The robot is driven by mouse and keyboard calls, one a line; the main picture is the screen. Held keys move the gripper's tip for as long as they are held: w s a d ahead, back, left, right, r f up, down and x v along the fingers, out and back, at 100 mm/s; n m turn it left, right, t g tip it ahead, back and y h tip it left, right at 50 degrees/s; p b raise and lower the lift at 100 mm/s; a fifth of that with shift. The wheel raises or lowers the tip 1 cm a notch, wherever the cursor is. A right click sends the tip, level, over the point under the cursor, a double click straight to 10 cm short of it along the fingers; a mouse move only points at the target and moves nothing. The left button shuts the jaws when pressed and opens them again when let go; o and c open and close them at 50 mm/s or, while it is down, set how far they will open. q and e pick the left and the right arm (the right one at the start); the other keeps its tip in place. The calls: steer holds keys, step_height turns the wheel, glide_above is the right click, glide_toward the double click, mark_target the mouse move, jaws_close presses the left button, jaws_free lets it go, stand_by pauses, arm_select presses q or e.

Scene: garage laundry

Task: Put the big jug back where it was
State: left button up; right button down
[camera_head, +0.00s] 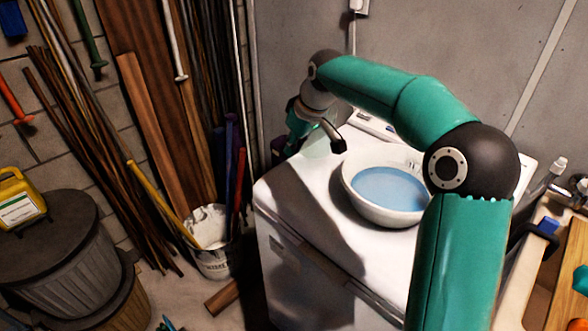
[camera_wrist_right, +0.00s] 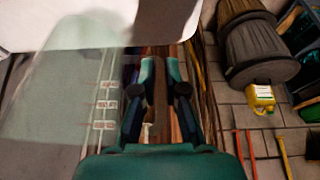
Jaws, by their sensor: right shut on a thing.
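The big jug is a clear, pale greenish vessel (camera_head: 318,146) over the back left of the white washing machine's top in the head view, mostly hidden by my right gripper. In the right wrist view the jug (camera_wrist_right: 62,105) fills the left side, large and see-through, with several white marks on its wall. My right gripper (camera_wrist_right: 160,68) is beside the jug's wall and shut on the jug; the exact grip point is unclear. It also shows in the head view (camera_head: 305,125). I cannot tell whether the jug touches the machine top. My left gripper is not in view.
A white basin of blue water (camera_head: 388,188) stands on the washing machine (camera_head: 290,205), right of the jug. A yellow jug (camera_head: 18,200) sits on a lidded grey bin (camera_head: 60,245). A white bucket (camera_head: 212,255) and long boards (camera_head: 150,110) stand left of the machine.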

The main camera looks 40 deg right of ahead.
step_height(320, 180, down, 6)
stand_by(0.5)
steer(key=c, duration=1.2)
jaws_free()
steer(key=v, duration=1.2)
steer(key=shift+r, duration=0.1)
